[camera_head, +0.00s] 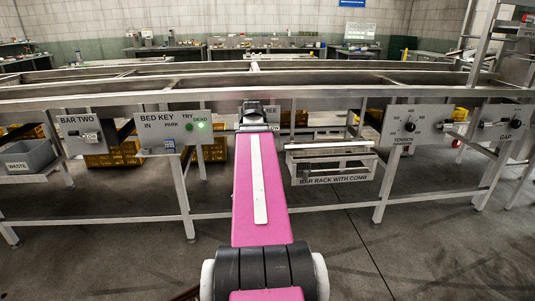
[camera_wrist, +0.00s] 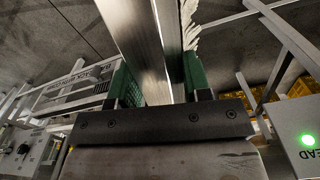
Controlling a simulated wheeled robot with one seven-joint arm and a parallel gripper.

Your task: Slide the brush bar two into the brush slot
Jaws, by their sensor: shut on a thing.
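In the wrist view my gripper (camera_wrist: 161,82) has green-padded fingers on both sides of a long metal bar (camera_wrist: 146,40), which I take to be brush bar two. The fingers are shut on it. The bar runs away from the gripper toward the top of the picture, with a pale, ragged bristle-like edge on its right side. In the head view my gripper (camera_head: 252,112) is at the front rail of the machine, and the bar is mostly hidden behind it. A panel marked BAR TWO (camera_head: 85,134) with a small latch is at the left. I cannot make out the brush slot.
The BED KEY panel (camera_head: 174,134) shows a green light by DEAD. A bar rack with comb (camera_head: 330,168) hangs right of my arm. TENSION (camera_head: 412,125) and GAP (camera_head: 500,124) panels are farther right. A grey waste bin (camera_head: 28,157) is far left.

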